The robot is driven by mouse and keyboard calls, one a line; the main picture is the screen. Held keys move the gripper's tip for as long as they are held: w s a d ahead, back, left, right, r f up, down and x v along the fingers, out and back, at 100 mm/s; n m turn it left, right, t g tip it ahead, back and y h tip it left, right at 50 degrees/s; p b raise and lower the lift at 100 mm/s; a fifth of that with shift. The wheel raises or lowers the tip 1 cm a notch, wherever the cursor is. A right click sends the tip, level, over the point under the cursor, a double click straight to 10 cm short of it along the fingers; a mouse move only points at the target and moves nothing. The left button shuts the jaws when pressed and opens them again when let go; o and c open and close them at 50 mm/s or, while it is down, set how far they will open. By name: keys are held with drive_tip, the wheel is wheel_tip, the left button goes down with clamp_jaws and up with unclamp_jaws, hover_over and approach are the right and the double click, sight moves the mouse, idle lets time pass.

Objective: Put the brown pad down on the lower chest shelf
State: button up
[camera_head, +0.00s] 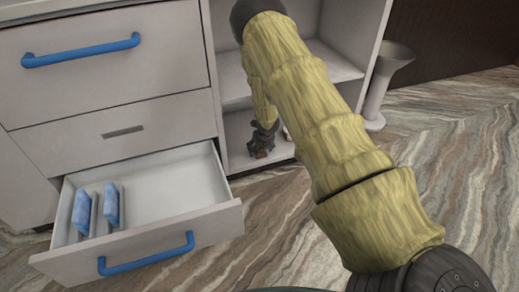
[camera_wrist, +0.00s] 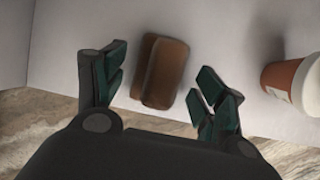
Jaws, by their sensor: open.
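The brown pad (camera_wrist: 165,72) lies on the pale lower chest shelf (camera_wrist: 225,30) in the wrist view. It looks like two brown layers, one slightly offset from the other. My gripper (camera_wrist: 162,85) is open, with one dark green-tipped finger on each side of the pad and a visible gap to both. In the head view my gripper (camera_head: 263,138) is low inside the open compartment, just above the lower shelf (camera_head: 237,155). The pad is small and mostly hidden there.
A brown container with a white label (camera_wrist: 285,78) stands right of my gripper. An upper shelf (camera_head: 235,85) is above. The open drawer (camera_head: 180,225) at left holds two blue pads (camera_head: 111,205). A grey flared stand (camera_head: 383,85) is right of the chest.

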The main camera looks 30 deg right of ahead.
drive_tip(key=p+v, duration=0.4)
drive_tip(key=v, duration=0.7)
drive_tip(key=s+a+f+m+g+y, duration=0.1)
drive_tip(key=s+a+f+m, duration=0.5)
drive_tip(key=s+a+m, duration=0.3)
drive_tip(key=s+a+f+m+g+y, duration=0.1)
drive_tip(key=s+a+f+m, duration=0.5)
drive_tip(key=s, duration=0.5)
drive_tip(key=s+a+m, duration=0.4)
drive_tip(key=s+m, duration=0.2)
drive_tip(key=s, duration=0.2)
drive_tip(key=s+a+m+g, duration=0.1)
drive_tip(key=s+a+m, duration=0.2)
drive_tip(key=s+m, duration=0.3)
drive_tip(key=s+a+m+g+h, duration=0.1)
drive_tip(key=s+a+m, duration=0.3)
drive_tip(key=s, duration=0.7)
drive_tip(key=m, duration=0.2)
drive_tip(key=shift+a+r+m, duration=0.4)
